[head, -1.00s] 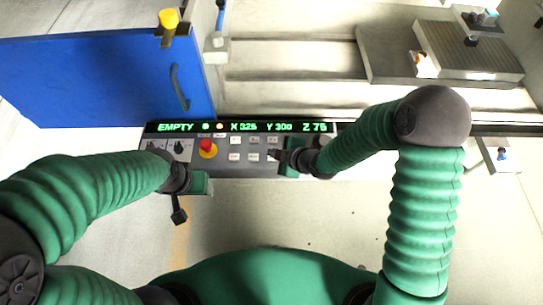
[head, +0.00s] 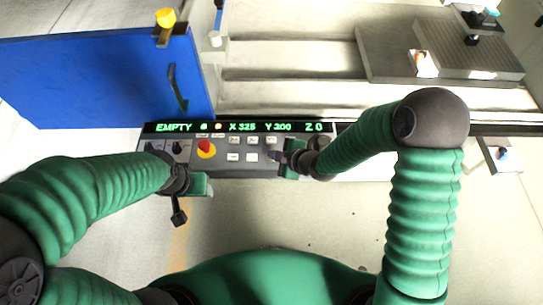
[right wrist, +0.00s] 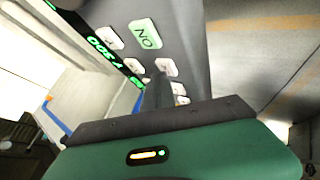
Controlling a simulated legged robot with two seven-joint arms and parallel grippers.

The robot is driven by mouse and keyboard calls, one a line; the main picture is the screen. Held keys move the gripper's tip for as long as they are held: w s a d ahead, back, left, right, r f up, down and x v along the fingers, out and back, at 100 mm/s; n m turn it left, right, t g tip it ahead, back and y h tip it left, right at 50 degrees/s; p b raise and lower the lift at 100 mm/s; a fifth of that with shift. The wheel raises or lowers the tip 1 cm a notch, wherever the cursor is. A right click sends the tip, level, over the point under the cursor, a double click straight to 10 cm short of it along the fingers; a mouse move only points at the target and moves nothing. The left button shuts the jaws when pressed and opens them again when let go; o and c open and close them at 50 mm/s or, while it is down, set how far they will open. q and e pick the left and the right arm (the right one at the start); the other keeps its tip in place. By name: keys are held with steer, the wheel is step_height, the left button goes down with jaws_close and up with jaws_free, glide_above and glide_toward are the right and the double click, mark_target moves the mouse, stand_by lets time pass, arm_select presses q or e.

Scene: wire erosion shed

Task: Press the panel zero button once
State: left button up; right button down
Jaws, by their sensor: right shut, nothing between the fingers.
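The grey control panel (head: 222,170) lies ahead of me, with a display strip (head: 290,127) reading "EMPTY", X 325, Y 300 and Z 0.
A red stop button on yellow (head: 206,149) and dark knobs (head: 177,147) are on the panel's left. A blue door (head: 90,80) with a handle stands open at left. The machine bed with a grey block (head: 470,50) lies behind the panel. Floor in front is clear.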

stand_by(0.3)
steer(key=shift+r+p, duration=0.65)
steer(key=shift+r, duration=0.15)
step_height(320, 180, up, 5)
steer(key=p, duration=0.4)
stand_by(0.4)
